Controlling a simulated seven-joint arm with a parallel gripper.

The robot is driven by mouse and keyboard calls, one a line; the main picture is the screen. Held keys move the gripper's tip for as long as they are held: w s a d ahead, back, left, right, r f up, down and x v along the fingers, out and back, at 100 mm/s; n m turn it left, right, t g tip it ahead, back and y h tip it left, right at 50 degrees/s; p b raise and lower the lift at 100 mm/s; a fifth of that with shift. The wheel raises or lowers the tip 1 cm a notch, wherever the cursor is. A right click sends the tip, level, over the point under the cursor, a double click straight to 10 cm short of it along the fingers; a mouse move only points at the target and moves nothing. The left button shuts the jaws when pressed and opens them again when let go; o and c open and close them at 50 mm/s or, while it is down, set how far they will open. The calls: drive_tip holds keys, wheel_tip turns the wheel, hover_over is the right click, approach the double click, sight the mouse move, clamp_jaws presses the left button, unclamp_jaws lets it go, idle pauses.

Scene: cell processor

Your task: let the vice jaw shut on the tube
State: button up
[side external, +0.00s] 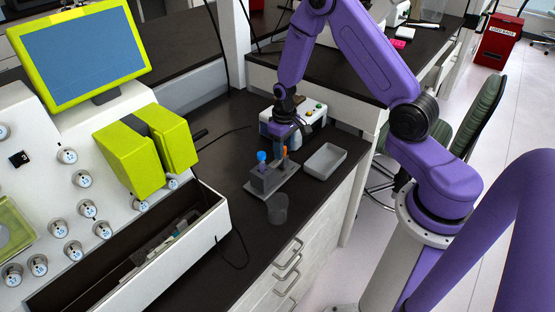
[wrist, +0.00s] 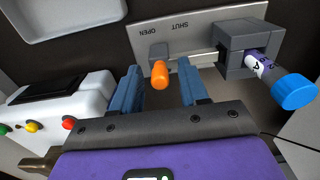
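The grey vice (side external: 262,181) stands on its base plate on the dark bench; the vice also shows at the right of the wrist view (wrist: 232,60). The tube (wrist: 262,67), with a blue cap (wrist: 293,91) and a printed label, sits in the vice, tilted in the wrist view. The orange-tipped lever (wrist: 160,74) stands by the word OPEN on the plate (wrist: 200,28), with SHUT towards the vice. My gripper (wrist: 160,88) is open, its blue fingers on either side of the lever with visible gaps. The side view partly hides the fingertips.
A grey tray (side external: 325,160) lies right of the vice, and a grey cup (side external: 278,209) stands in front. A white box with coloured buttons (side external: 305,118) is behind my gripper. The large white machine (side external: 75,190) fills the left. The bench edge is close on the right.

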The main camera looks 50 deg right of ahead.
clamp_jaws()
drive_tip(key=shift+a, duration=0.8)
drive_tip(key=shift+o, duration=0.6)
unclamp_jaws()
drive_tip(key=shift+r, duration=0.1)
drive_tip(key=shift+r, duration=2.9)
